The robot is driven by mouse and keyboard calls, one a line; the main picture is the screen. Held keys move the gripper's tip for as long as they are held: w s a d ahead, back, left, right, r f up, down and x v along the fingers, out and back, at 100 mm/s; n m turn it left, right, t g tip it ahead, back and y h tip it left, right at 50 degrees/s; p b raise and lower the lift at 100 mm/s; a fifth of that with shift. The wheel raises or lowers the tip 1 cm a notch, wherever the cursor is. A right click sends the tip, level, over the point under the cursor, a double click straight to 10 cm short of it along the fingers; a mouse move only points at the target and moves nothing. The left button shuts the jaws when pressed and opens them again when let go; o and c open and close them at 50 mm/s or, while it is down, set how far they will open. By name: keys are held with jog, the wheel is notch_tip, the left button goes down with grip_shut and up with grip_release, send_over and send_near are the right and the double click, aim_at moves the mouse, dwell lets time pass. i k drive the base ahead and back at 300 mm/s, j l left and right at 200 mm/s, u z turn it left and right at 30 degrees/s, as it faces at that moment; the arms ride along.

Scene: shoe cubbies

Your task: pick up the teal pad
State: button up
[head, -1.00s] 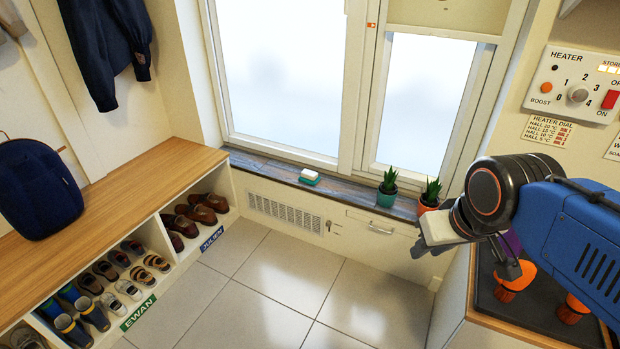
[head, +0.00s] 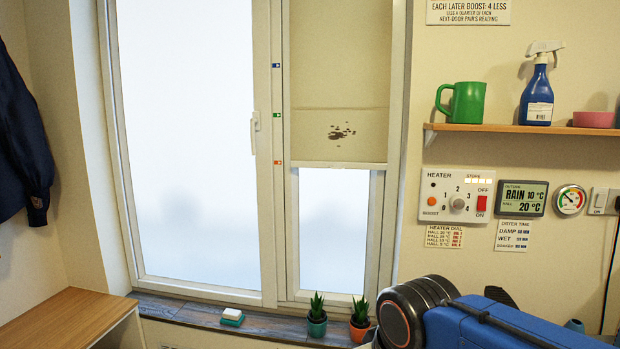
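A small flat teal item (head: 231,322), which looks like the teal pad, lies on the dark windowsill (head: 180,313) left of the two potted plants. A white block (head: 233,313) rests on top of it and covers most of its upper face. My gripper is out of view below the bottom edge. Only blue and black links of my arm show at the bottom right.
A teal pot (head: 317,326) and an orange pot (head: 359,331) with spiky plants stand right of the pad. A wooden bench (head: 70,315) is at the lower left. A shelf (head: 520,129) holds a green mug (head: 466,103) and a blue spray bottle (head: 537,97).

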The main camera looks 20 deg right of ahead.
aim_at(230, 316)
jog(key=i+j, duration=0.1)
jog(key=j, duration=0.4)
jog(key=i+j, duration=0.1)
jog(key=j, duration=0.4)
jog(key=i+j, duration=0.3)
jog(key=i, duration=0.15)
jog(key=i+j, duration=0.3)
jog(key=i+l, duration=0.1)
jog(key=i, duration=0.45)
